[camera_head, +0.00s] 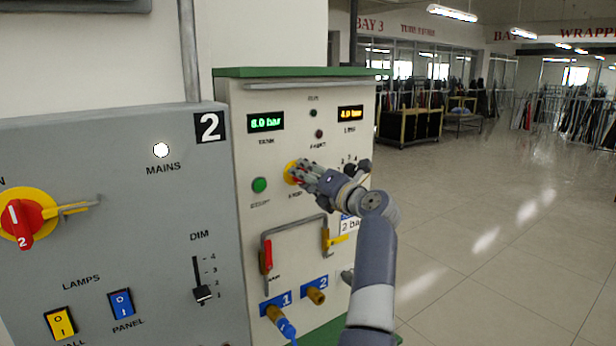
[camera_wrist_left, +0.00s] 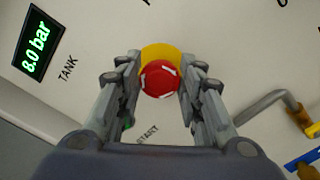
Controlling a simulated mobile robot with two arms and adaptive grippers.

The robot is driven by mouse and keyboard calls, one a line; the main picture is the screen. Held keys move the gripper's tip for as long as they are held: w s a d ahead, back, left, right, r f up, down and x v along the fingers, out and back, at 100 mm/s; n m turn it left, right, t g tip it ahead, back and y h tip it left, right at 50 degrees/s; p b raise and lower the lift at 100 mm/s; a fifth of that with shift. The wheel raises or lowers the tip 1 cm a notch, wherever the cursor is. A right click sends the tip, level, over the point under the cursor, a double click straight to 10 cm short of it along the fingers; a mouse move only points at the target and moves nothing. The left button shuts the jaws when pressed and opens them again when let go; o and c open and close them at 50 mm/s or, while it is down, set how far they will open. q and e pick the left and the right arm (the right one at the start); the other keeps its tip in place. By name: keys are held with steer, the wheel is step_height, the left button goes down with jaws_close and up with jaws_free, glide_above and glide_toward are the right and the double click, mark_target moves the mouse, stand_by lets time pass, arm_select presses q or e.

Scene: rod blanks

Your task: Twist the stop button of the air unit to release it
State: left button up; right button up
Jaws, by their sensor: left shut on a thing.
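The air unit (camera_head: 290,100) is a pale cabinet with a green top edge. Its stop button is a red knob with white marks (camera_wrist_left: 160,80) on a yellow collar (camera_wrist_left: 160,52). In the head view the yellow collar (camera_head: 290,172) shows at the left of my fingers, which hide most of the knob. My left gripper (camera_head: 299,173) is at the panel front, shut on the stop button. In the left wrist view its two fingers (camera_wrist_left: 160,84) stand on either side of the red knob. My right gripper is in neither view.
The green start button (camera_head: 259,185) is close to the left of my gripper. Below are a bent grey pipe with red (camera_head: 267,256) and yellow (camera_head: 326,240) handles, and two hose ports. A grey panel (camera_head: 120,200) adjoins at left. Open floor (camera_head: 500,220) lies at right.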

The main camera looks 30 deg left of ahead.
arm_select(q)
steer(key=o, duration=0.9)
steer(key=shift+a+f, duration=0.15)
steer(key=shift+a, duration=0.05)
steer(key=shift+o, duration=0.9)
steer(key=shift+a, duration=0.25)
steer(key=shift+d, duration=0.25)
